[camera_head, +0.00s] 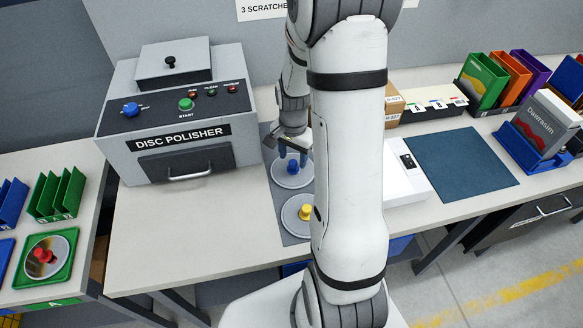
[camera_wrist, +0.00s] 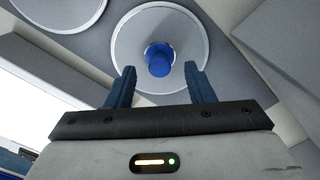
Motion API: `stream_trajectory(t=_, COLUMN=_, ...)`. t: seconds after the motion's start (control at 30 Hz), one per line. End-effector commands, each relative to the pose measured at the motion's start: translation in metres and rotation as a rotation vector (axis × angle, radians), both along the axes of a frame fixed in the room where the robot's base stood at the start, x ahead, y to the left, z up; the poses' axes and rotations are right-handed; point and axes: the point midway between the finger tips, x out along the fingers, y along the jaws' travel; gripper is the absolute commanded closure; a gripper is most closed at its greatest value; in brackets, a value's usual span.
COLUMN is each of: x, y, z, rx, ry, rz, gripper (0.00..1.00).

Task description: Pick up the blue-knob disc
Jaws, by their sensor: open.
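The blue-knob disc (camera_head: 289,179) lies on a grey mat on the bench, right of the disc polisher. In the wrist view the disc (camera_wrist: 185,25) is a pale round plate with an upright blue knob (camera_wrist: 159,60) at its middle. My gripper (camera_head: 292,155) is directly over the disc and pointing down. In the wrist view its two blue fingers (camera_wrist: 157,88) are apart, one on each side of the knob and nearer the camera, with a gap on both sides. Nothing is held. Whether the fingertips are level with the knob is hard to tell.
A yellow-knob disc (camera_head: 298,218) lies just in front on the grey mat (camera_head: 274,199). The disc polisher (camera_head: 225,155) stands left, a white scale-like box (camera_head: 402,184) right. A red-knob disc (camera_head: 58,252) sits in a green tray at far left. The bench front left is clear.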

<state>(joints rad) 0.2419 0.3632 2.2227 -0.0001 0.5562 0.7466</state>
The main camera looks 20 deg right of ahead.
Motion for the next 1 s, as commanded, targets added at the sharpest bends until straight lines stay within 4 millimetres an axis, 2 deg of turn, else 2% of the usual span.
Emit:
stream_trajectory(t=0.1, x=-0.001, y=0.001, z=-0.015, rx=0.001, ry=0.003, rz=0.001, gripper=0.52)
stream_trajectory(t=0.2, x=-0.001, y=0.001, z=-0.022, rx=0.000, ry=0.001, rz=0.001, gripper=0.52)
stream_trajectory(t=0.47, x=0.000, y=0.001, z=-0.024, rx=0.000, ry=-0.001, rz=0.002, gripper=0.52)
stream_trajectory(t=1.0, x=0.000, y=0.001, z=-0.024, rx=0.000, ry=-0.001, rz=0.003, gripper=0.97)
